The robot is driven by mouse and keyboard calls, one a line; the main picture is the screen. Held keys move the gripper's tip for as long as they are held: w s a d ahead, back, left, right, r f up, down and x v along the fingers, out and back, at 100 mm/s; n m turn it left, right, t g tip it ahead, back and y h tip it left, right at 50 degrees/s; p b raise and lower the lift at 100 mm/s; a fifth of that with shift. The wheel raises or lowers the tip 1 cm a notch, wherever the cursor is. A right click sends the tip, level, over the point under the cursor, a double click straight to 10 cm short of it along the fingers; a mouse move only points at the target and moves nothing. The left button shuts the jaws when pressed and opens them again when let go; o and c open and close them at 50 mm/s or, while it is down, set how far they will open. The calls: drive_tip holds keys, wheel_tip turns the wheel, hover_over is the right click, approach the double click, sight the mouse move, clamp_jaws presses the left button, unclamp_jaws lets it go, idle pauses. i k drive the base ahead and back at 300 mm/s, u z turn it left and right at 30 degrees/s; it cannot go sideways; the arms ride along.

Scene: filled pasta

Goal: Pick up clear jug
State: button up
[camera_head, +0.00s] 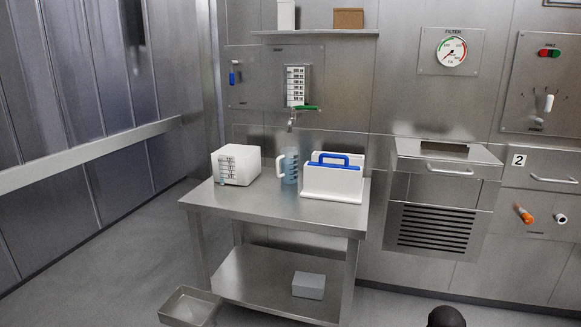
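The clear jug (291,163) stands upright on the steel table (225,198), below a tap (291,122) on the wall. It is see-through and bluish, with marks on its side and a pale handle pointing left. It stands between a white box-shaped container on the left and a white carrier on the right. I cannot tell whether it holds liquid. My gripper does not show. Only a dark rounded part, probably of my arm, shows at the bottom edge, far from the jug.
The white container (238,163) and the white carrier (331,183) with a blue handle flank the jug closely. A grey box (308,285) lies on the lower shelf. A steel bin (189,307) stands at front left. The table's front strip is clear.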

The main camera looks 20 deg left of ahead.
sight(288, 172)
drive_tip(key=u, duration=0.15)
drive_tip(key=i, duration=0.95)
drive_tip(key=u, duration=0.55)
